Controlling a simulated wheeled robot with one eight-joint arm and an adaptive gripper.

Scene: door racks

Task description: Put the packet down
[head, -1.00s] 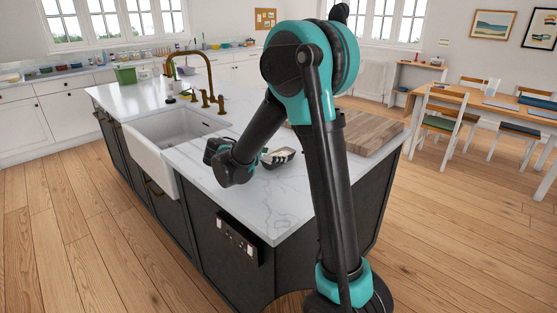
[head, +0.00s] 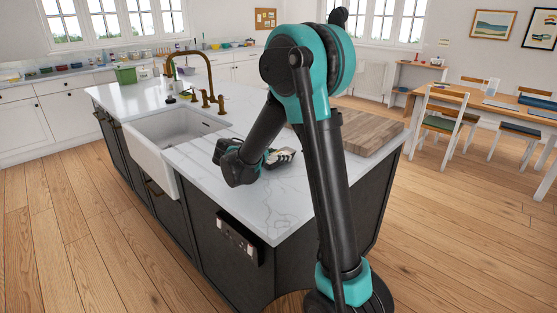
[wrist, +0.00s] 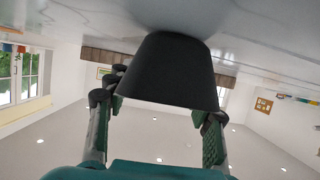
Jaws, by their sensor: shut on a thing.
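The packet (wrist: 168,75) shows in the wrist view as a dark, tapered shape between the two fingers of my gripper (wrist: 160,105). My gripper is shut on it. The wrist picture is upside down, and the packet's narrower end points at the pale counter (wrist: 55,22). It is very close to the counter; I cannot tell whether it touches. In the head view my gripper (head: 268,160) is low over the island counter, partly hidden behind my wrist. A small dark and pale shape shows at its far end; I cannot tell which part is packet.
The white island counter (head: 285,203) has clear room in front of my gripper. A wooden board (head: 368,133) lies behind it to the right. A white sink (head: 160,150) and a brass tap (head: 208,75) are to the left. A dining table (head: 490,108) stands far right.

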